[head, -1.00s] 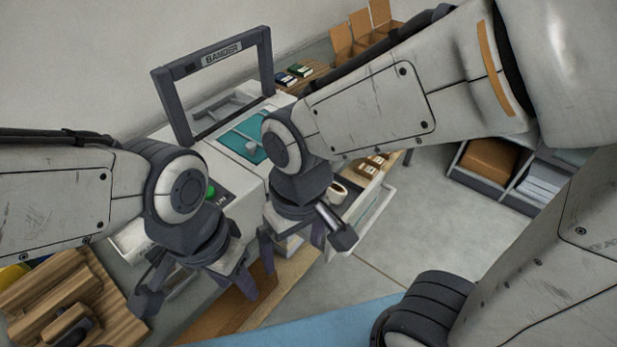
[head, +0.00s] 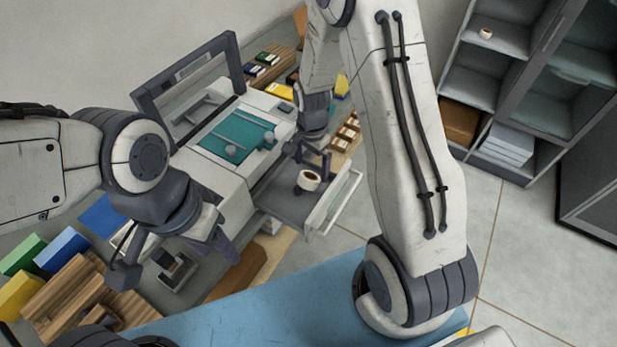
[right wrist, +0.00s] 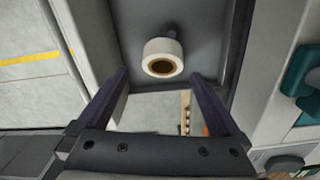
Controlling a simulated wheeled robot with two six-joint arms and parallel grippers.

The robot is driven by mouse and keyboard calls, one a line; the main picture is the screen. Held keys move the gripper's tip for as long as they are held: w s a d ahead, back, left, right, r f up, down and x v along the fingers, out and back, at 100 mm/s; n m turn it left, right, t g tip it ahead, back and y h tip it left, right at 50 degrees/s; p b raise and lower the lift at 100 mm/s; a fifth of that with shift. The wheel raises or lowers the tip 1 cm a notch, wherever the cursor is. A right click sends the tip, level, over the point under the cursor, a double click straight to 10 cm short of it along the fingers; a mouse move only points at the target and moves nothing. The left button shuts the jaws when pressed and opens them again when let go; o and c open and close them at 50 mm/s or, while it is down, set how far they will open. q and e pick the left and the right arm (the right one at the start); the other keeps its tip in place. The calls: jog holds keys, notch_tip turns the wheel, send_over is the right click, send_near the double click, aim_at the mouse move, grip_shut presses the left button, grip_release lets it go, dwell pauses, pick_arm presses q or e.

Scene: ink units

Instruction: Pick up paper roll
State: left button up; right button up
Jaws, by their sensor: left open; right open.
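The paper roll (head: 308,181) is white with a brown core and sits in an open grey drawer (head: 283,204) on the front of the machine. In the right wrist view the paper roll (right wrist: 162,58) stands in the drawer near a small dark knob, ahead of my fingers. My right gripper (head: 309,165) is open and empty above the drawer, close to the roll. Its two fingers (right wrist: 176,98) frame the roll from either side without touching it. My left gripper (head: 175,270) is open and empty at the lower left, far from the roll.
The machine (head: 225,165) has a raised dark frame and a teal panel. The drawer's white front (head: 333,205) sticks out over the floor. Coloured boxes and a wooden rack (head: 75,295) lie at the lower left. A grey shelf (head: 480,80) stands at the right.

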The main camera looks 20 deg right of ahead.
aim_at(309, 177)
jog(key=f, duration=0.1)
jog(key=f+p, duration=0.1)
jog(key=f, duration=0.1)
jog(key=f+p, duration=0.1)
jog(key=shift+a+f, duration=0.3)
jog(key=shift+a, duration=0.1)
jog(key=shift+f, duration=0.4)
jog(key=c, duration=1.4)
jog(key=shift+r, duration=0.15)
jog(key=shift+c, duration=0.2)
